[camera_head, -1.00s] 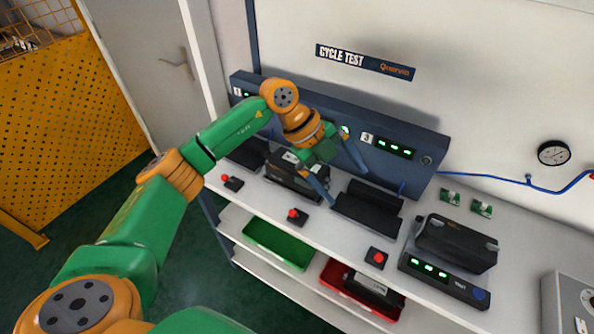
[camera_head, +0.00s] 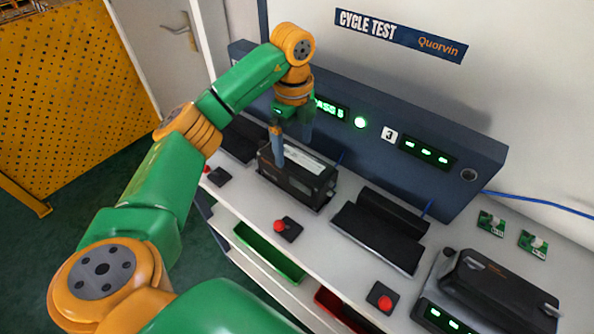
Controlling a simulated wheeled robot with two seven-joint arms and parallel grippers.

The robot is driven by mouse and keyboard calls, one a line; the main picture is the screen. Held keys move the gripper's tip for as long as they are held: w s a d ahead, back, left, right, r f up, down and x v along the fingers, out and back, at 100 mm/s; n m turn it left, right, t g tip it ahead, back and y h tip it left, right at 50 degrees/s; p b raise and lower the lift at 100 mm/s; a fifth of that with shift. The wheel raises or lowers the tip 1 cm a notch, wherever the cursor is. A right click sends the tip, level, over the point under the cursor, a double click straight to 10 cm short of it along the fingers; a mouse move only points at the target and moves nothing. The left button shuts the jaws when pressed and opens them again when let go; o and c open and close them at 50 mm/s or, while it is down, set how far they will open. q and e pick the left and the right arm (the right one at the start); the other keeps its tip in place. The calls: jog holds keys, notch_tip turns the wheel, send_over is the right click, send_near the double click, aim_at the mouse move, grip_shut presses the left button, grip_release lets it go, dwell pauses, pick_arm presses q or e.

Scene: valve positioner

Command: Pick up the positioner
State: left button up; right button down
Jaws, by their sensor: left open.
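A black box-shaped positioner (camera_head: 300,182) with a pale label on top sits in the middle bay of the cycle test bench. My left gripper (camera_head: 293,150) is open and points down over it. One finger is in front of the positioner's near side and the other is toward its back; whether either touches it I cannot tell. A second black positioner (camera_head: 498,292) sits on a test unit at the lower right. My right gripper is not in view.
The blue-grey back panel (camera_head: 455,137) carries green displays and a lit green lamp (camera_head: 360,122). An empty black cradle (camera_head: 375,238) stands to the right. Red buttons (camera_head: 281,226) line the front edge. Green (camera_head: 268,255) and red bins are below. Small green circuit boards (camera_head: 491,223) lie at right.

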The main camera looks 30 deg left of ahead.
aim_at(295, 157)
pick_arm(q)
notch_tip(295, 157, down, 4)
jog(key=shift+f+p, duration=0.25)
jog(key=shift+p, duration=0.35)
grip_shut()
jog(key=shift+w, duration=0.1)
jog(key=shift+r, duration=0.15)
